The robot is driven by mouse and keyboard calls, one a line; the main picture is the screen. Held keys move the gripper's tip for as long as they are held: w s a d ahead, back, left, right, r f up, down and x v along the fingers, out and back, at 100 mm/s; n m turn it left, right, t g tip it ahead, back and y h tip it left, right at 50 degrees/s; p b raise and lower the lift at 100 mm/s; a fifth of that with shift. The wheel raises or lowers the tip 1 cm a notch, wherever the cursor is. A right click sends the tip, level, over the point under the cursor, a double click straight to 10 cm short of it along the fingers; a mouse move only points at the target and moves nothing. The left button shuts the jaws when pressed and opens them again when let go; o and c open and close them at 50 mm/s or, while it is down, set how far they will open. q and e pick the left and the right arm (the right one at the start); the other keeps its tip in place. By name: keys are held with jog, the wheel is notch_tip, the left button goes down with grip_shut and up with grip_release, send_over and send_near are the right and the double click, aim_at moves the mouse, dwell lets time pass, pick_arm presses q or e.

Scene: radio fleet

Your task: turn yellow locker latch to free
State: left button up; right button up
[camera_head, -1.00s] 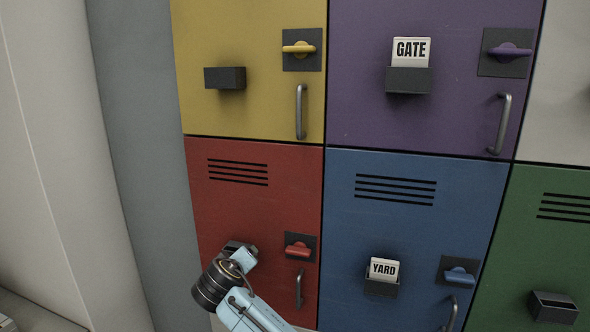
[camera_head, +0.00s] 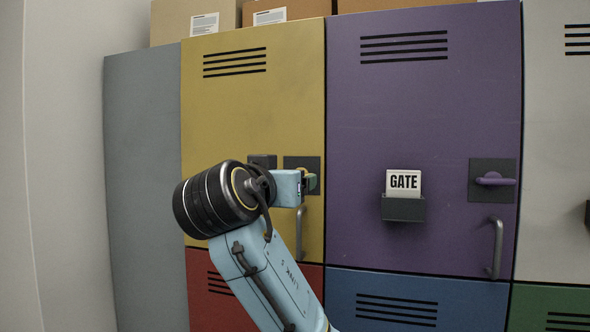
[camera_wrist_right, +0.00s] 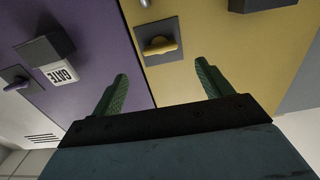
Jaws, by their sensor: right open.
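The yellow locker (camera_head: 255,110) is closed. Its yellow latch (camera_wrist_right: 160,47) is a small lever on a dark square plate (camera_wrist_right: 157,36). The lever lies level across its plate in the right wrist view. In the head view my right gripper (camera_head: 311,182) covers most of the latch, and part of the dark plate shows around it. My right gripper's green fingers (camera_wrist_right: 162,73) are spread and empty. The latch shows beyond the fingertips, between them in the picture, and looks apart from them. My left gripper is not in view.
A grey bar handle (camera_head: 301,233) is just below the latch. A dark empty card holder (camera_head: 262,161) is left of it. The purple locker (camera_head: 425,130) on the right has a GATE card (camera_head: 404,182) and its own purple latch (camera_head: 495,179). Boxes (camera_head: 290,12) stand on top.

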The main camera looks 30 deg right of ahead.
jog(key=p+x, duration=0.2)
jog(key=x, duration=0.6)
jog(key=shift+a, duration=0.1)
jog(key=shift+c, duration=0.2)
jog(key=c, duration=1)
jog(key=shift+o, duration=0.3)
